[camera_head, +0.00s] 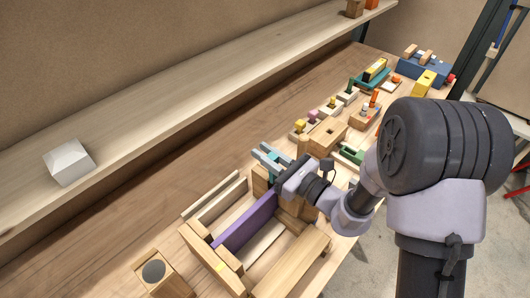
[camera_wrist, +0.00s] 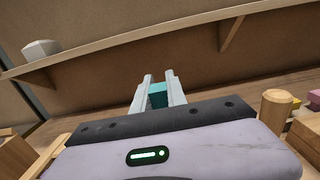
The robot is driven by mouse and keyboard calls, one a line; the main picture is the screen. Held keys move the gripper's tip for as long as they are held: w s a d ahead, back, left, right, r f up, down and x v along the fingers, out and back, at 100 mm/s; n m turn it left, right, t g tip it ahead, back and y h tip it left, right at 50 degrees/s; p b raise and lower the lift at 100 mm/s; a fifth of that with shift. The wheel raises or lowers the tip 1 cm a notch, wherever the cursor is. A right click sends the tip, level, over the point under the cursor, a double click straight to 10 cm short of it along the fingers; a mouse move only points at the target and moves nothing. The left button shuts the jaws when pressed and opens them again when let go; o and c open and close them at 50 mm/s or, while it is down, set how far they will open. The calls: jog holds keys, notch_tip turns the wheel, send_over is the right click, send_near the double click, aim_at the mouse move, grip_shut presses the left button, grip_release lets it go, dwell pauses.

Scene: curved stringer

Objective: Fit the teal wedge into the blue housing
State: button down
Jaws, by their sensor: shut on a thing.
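My gripper (camera_head: 268,160) is shut on the teal wedge (camera_head: 273,156), above the far side of the wooden frame on the bench. In the wrist view the teal wedge (camera_wrist: 158,96) sits between the two pale fingers, with much of it hidden by them. A blue block-like body (camera_head: 422,68) with wooden pieces on top stands at the far end of the bench. It is the only blue body I see, but I cannot tell surely that it is the housing. My gripper is well apart from it.
A wooden frame (camera_head: 290,262) with a purple board (camera_head: 246,222) lies below my gripper. Several small fixtures, a yellow block (camera_head: 424,83) and a teal tray (camera_head: 373,76) line the bench beyond. A shelf (camera_head: 190,92) with a white block (camera_head: 68,162) runs along the wall.

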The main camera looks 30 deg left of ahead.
jog(key=shift+f+b, duration=1.4)
jog(key=shift+f, duration=0.25)
jog(key=c, duration=1.3)
grip_release()
jog(key=shift+o, duration=0.2)
jog(key=p+v, duration=0.1)
jog(key=v, duration=1.6)
jog(key=shift+d, duration=0.2)
jog(key=shift+s+f, duration=0.15)
jog(key=shift+f, duration=0.05)
